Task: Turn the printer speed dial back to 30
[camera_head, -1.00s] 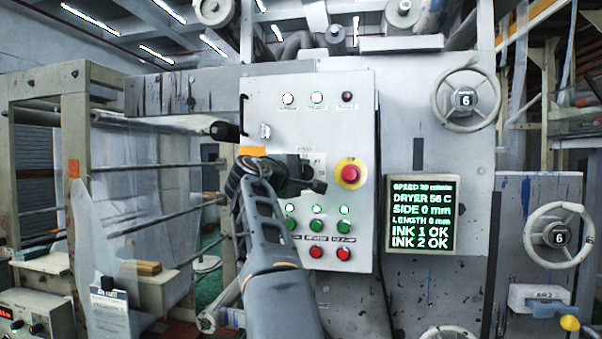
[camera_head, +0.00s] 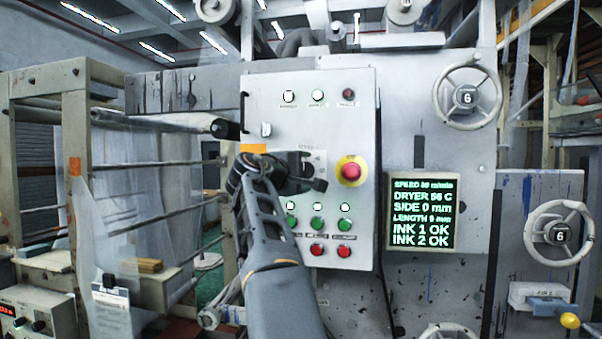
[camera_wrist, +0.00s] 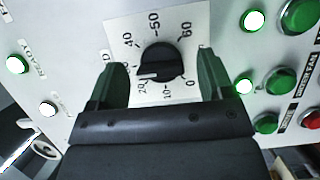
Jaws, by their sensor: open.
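The black speed dial (camera_wrist: 162,60) sits on a white scale plate (camera_wrist: 193,14) in the wrist view. In the head view my gripper (camera_head: 308,172) covers the dial. The green-text display (camera_head: 422,213) has a speed line that seems to read 30 m/min, but the digits are blurry.
A red emergency button on yellow (camera_head: 350,171) is just right of my gripper. Green buttons (camera_head: 317,224) and red buttons (camera_head: 317,250) lie below. The control cabinet (camera_head: 270,85) stands out from the machine. A handwheel (camera_head: 467,98) is at upper right.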

